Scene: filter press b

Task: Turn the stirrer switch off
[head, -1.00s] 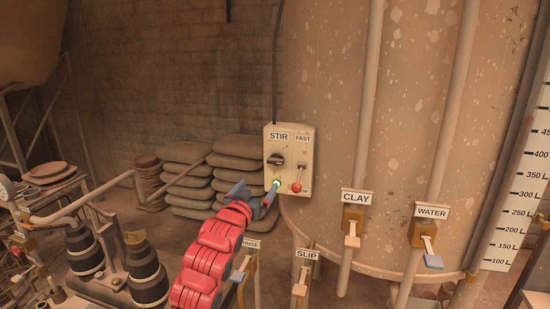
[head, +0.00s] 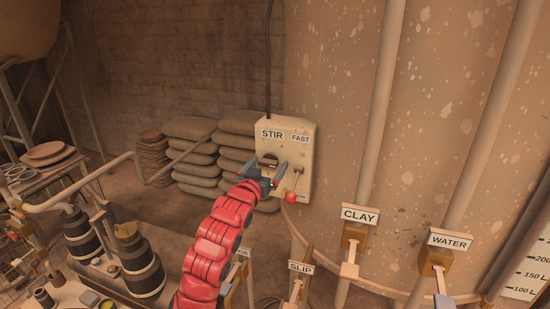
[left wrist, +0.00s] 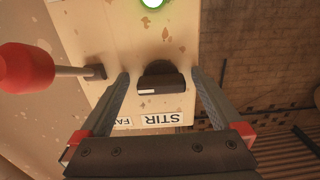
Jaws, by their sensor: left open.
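The stirrer switch is a dark rotary knob (left wrist: 160,85) with a pale mark, on the cream STIR box (head: 302,155). In the head view the knob (head: 268,160) is partly covered by my gripper. My left gripper (head: 272,171) is open in front of the box. In the left wrist view its two fingers (left wrist: 160,76) stand on either side of the knob, with visible gaps. My right gripper is not in view.
A red-tipped lever (head: 290,197) under the FAST label sits close beside the knob; it also shows in the left wrist view (left wrist: 25,68). CLAY (head: 361,214), WATER (head: 450,240) and SLIP (head: 300,268) valves stand below the box. Stacked sacks (head: 190,155) lie behind to the left.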

